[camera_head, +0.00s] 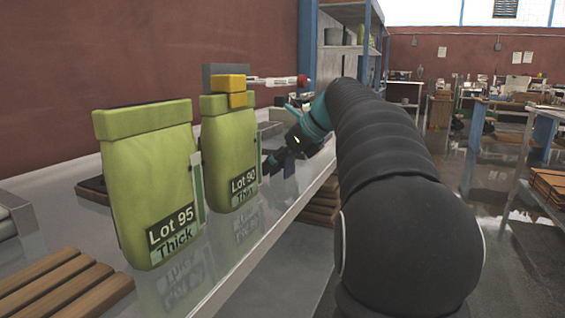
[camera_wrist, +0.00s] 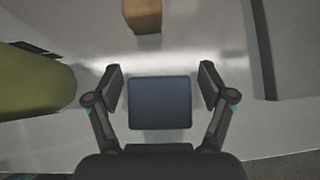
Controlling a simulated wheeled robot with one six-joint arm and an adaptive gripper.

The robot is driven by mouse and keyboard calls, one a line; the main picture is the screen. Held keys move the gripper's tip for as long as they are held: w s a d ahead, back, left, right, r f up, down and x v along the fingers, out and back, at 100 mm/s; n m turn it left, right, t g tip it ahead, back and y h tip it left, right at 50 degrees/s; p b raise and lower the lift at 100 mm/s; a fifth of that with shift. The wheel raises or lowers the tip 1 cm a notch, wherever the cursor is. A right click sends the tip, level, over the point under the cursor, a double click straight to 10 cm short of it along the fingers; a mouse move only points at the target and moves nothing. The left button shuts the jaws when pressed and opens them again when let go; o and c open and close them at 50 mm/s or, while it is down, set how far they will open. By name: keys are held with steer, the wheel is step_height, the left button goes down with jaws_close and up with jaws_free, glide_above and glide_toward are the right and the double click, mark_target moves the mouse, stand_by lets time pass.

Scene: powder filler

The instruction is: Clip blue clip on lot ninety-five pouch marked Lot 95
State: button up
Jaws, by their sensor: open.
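The green pouch marked Lot 95 (camera_head: 150,180) stands upright on the metal bench at the left, its top folded over with no clip on it. The blue clip (camera_wrist: 160,102) shows as a dark blue square block between my fingers in the wrist view; a dark blue piece (camera_head: 289,165) shows by my fingers in the head view. My gripper (camera_wrist: 160,85) is open around the clip, with a gap on each side. In the head view my gripper (camera_head: 277,160) is low over the bench, right of the Lot 90 pouch. My arm hides part of the bench beyond.
A green Lot 90 pouch (camera_head: 229,155) with a yellow clip (camera_head: 229,83) on top stands close left of my gripper. A wooden slatted rack (camera_head: 65,285) lies front left. A brown block (camera_wrist: 143,14) is ahead in the wrist view. A grey edge (camera_wrist: 264,50) runs at right.

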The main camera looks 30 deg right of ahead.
steer(key=c, duration=1)
steer(key=shift+r, duration=0.1)
steer(key=shift+c, duration=0.2)
steer(key=shift+r, duration=0.5)
steer(key=r, duration=0.2)
steer(key=d+r+p, duration=0.1)
steer(key=shift+s+r, duration=0.35)
steer(key=s+d+r, duration=0.6)
steer(key=s+d, duration=0.1)
steer(key=shift+s+d, duration=0.15)
steer(key=shift+s, duration=0.2)
